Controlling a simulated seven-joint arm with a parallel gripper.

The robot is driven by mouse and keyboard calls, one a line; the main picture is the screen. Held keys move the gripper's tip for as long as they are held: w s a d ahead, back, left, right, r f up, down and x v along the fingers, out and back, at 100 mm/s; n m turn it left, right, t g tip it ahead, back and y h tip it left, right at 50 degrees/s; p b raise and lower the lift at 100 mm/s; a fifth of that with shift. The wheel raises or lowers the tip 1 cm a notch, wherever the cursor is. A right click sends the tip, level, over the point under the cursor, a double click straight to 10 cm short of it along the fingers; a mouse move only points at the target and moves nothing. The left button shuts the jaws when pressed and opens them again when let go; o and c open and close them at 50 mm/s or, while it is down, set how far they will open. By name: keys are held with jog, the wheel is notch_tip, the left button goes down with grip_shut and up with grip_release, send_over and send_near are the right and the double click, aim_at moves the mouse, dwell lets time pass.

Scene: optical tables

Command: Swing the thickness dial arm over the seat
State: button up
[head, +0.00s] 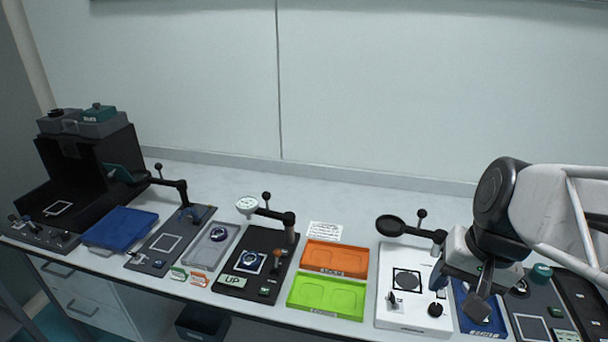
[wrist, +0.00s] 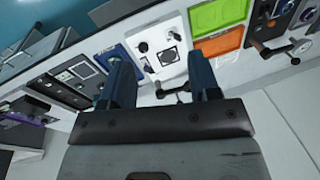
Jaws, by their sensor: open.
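The thickness dial arm is a black swing arm (head: 270,213) with a round white dial (head: 247,204) at its left end, a ball-topped knob (head: 266,195) and a post (head: 290,219) at the right. It stands on a black base plate (head: 285,268). The dial is behind the seat (head: 250,262), a white-outlined square holding a ring-shaped part, not over it. In the wrist view the white dial (wrist: 301,47) shows at the right edge. My gripper (head: 471,290) is open and empty, well right of the dial arm, over the white station's right side; its fingers show in the wrist view (wrist: 159,62).
A white station (head: 390,314) with a black disc arm (head: 391,225) stands between my gripper and the dial station. Orange (head: 336,259) and green (head: 327,297) trays lie between those stations. Farther left are a grey tray (head: 210,246), a blue tray (head: 120,228) and another swing arm (head: 165,182).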

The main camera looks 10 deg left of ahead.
jog(key=w+a+f+m+g+y, duration=0.25)
jog(key=w+a+y, duration=0.25)
jog(key=w+a, duration=0.7)
jog(key=w+a+f+m+g+y, duration=0.2)
jog(key=w+a+m+g+y, duration=0.15)
jog(key=w+a, duration=0.8)
jog(key=w+a+f+m+y, duration=0.3)
jog(key=w+a+f, duration=0.2)
jog(key=w+a, duration=0.2)
jog(key=w+a+f+m+t+y, duration=0.1)
jog(key=w+a+f+m+y, duration=0.2)
jog(key=w+a+f, duration=0.3)
jog(key=w+a+y, duration=0.1)
jog(key=w+a, duration=0.1)
jog(key=a, duration=0.1)
jog(key=shift+w+a, duration=0.15)
jog(key=shift+f, duration=0.1)
send_over(262, 211)
jog(key=shift+c, duration=0.4)
grip_shut()
